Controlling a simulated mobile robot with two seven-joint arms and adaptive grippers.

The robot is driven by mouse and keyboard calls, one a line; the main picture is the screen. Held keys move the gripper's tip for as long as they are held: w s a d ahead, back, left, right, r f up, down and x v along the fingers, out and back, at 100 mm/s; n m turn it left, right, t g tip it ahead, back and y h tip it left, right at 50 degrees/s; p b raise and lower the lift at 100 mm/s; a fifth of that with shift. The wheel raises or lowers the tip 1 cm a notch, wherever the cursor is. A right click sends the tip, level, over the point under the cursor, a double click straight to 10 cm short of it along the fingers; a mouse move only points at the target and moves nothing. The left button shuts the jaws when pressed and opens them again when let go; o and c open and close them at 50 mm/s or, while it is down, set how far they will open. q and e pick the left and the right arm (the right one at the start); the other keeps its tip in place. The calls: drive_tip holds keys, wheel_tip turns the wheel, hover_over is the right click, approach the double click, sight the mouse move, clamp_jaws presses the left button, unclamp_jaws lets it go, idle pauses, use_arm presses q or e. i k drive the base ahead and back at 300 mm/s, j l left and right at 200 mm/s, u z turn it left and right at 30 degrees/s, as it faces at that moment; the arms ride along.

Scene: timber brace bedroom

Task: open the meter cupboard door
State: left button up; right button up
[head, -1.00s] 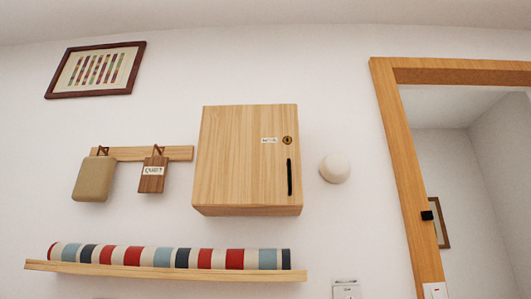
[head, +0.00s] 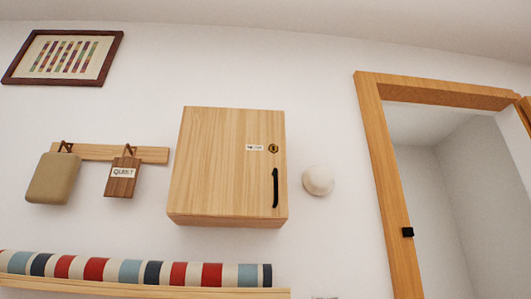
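The meter cupboard (head: 215,165) is a light wooden box fixed to the white wall, near the middle of the head view. Its front door is closed. A black vertical handle (head: 275,188) sits on the door's right side. Above the handle are a round brass lock (head: 273,148) and a small white label (head: 254,148) whose text is too small to read. Neither of my grippers shows in the head view.
A white dome (head: 318,180) is on the wall right of the cupboard. An open doorway with a wooden frame (head: 378,150) stands further right. Left are a peg rail (head: 152,155) with a beige pouch (head: 53,180) and a wooden tag (head: 122,178). A striped roll (head: 130,271) lies on a shelf (head: 190,292) below.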

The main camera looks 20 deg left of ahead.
sight(225, 165)
drive_tip(key=u, duration=0.8)
